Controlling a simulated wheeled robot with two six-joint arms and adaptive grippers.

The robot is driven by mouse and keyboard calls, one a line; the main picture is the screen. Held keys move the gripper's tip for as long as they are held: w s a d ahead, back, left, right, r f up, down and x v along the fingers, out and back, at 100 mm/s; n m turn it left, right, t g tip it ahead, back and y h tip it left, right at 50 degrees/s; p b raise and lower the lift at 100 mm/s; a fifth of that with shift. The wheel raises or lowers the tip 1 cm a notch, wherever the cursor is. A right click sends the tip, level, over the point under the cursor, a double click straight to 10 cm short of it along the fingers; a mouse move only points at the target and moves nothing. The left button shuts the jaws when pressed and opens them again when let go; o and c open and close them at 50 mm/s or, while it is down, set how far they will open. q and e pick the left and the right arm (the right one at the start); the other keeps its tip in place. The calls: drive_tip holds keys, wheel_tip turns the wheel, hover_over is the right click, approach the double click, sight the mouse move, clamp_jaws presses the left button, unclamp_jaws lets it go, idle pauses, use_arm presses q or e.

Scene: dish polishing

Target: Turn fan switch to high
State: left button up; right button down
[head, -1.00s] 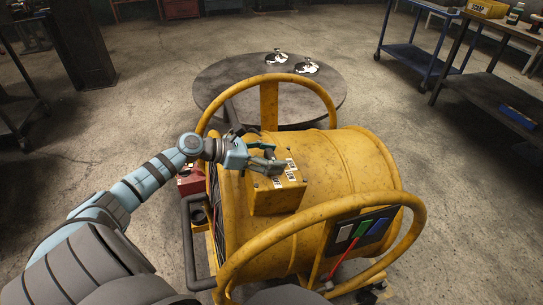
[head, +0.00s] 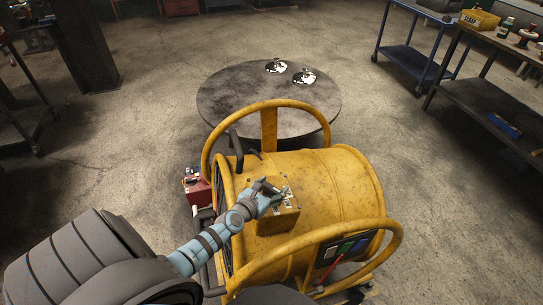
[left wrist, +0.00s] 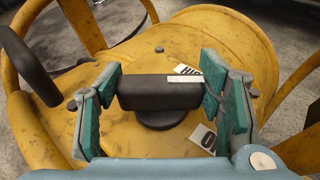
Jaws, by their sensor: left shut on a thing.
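The yellow drum fan (head: 345,185) stands on the floor in front of me. On its near-side yellow switch box (head: 278,222) is a black rotary switch knob (left wrist: 150,92), a bar on a round base with a white mark on its right half. My left gripper (head: 270,188) is over the box. In the left wrist view its green-padded fingers (left wrist: 163,95) are on both ends of the knob bar, shut on it. White labels sit near the knob: one behind its right end (left wrist: 187,70), one lower right (left wrist: 203,139); both are partly hidden by a finger. My right gripper is not in view.
Yellow tube hoops (head: 398,238) rise at both ends of the fan. A round dark table (head: 225,95) with two shiny pieces stands behind it. A red box (head: 198,190) is left of the fan. A blue cart (head: 408,60) and a dark bench stand right.

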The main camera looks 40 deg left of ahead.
use_arm(q)
drive_tip(key=shift+d+r+n+y+p, duration=0.1)
drive_tip(key=shift+r+n+y+p, duration=0.1)
drive_tip(key=shift+n+y+p, duration=0.65)
drive_tip(key=shift+f+n+y, duration=0.1)
drive_tip(key=shift+n+y, duration=0.35)
drive_tip(key=shift+y, duration=0.5)
drive_tip(key=shift+f+n+g+y+b, duration=0.25)
drive_tip(key=shift+n+g+y, duration=0.35)
drive_tip(key=shift+n+y, duration=0.3)
drive_tip(key=n+g+y+b, duration=0.1)
drive_tip(key=n+y+b, duration=0.1)
drive_tip(key=y, duration=0.1)
drive_tip(key=shift+w+g, duration=0.1)
drive_tip(key=shift+g, duration=0.2)
drive_tip(key=shift+n+g+y+b, duration=0.9)
drive_tip(key=shift+n+y+b, duration=0.1)
drive_tip(key=shift+b, duration=0.05)
drive_tip(key=shift+r+n+g+y+b, duration=0.15)
drive_tip(key=shift+n+g+y+b, duration=0.35)
drive_tip(key=shift+n+b, duration=0.1)
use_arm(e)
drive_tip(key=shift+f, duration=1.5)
use_arm(q)
drive_tip(key=o, duration=1.2)
drive_tip(key=shift+c, duration=0.2)
